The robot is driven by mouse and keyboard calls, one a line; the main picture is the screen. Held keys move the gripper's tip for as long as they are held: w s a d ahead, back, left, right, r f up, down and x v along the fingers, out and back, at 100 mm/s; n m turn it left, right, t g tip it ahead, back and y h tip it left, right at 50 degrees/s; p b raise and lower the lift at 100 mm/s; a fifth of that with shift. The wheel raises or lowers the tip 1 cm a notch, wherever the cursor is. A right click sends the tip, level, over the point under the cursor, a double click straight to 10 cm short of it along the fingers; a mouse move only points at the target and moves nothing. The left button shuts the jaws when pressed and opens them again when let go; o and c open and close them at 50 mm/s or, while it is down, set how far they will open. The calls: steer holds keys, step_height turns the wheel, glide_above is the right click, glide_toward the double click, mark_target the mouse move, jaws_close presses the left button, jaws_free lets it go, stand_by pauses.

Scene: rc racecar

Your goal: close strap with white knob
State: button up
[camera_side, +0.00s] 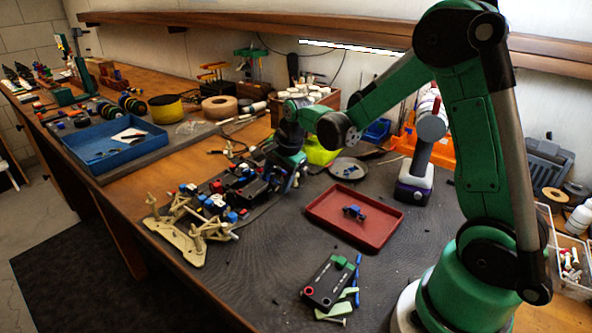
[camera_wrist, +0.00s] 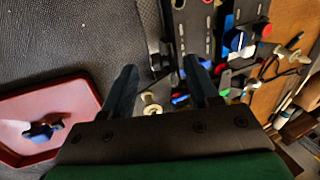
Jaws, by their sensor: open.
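The racecar chassis (camera_side: 225,190) lies on the dark mat in the side view, with black plates, blue and white knobs and a cream front frame. Part of the chassis (camera_wrist: 205,35) also shows at the top of the wrist view. My gripper (camera_wrist: 160,76) is open over its near end, and the fingers hold nothing. A small off-white knob-like part (camera_wrist: 151,104) shows between the fingers; I cannot tell whether it is the white knob of the strap. A blue-and-white knob (camera_wrist: 238,42) stands right of the fingers. In the side view, my gripper (camera_side: 290,172) partly hides the chassis end. The strap is not clear.
A red tray (camera_side: 322,215) with a small blue-and-black part stands right of the chassis. A black box (camera_side: 328,282) with green and blue tools lies nearer. A drill (camera_side: 415,170) stands behind the tray. The mat between chassis and black box is mostly clear.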

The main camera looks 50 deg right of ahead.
mark_target(270, 184)
steer(key=shift+w+f, duration=0.15)
steer(key=shift+f, duration=0.45)
jaws_close()
steer(key=g, duration=0.1)
steer(key=w+g, duration=0.1)
steer(key=g, duration=0.1)
steer(key=shift+w+r+g, duration=0.1)
steer(key=shift+r+g, duration=0.2)
steer(key=shift+w+r+g, duration=0.1)
steer(key=shift+w+g, duration=0.25)
steer(key=shift+g, duration=0.65)
steer(key=shift+w+g, duration=0.35)
steer(key=shift+g, duration=0.65)
steer(key=shift+a, duration=0.1)
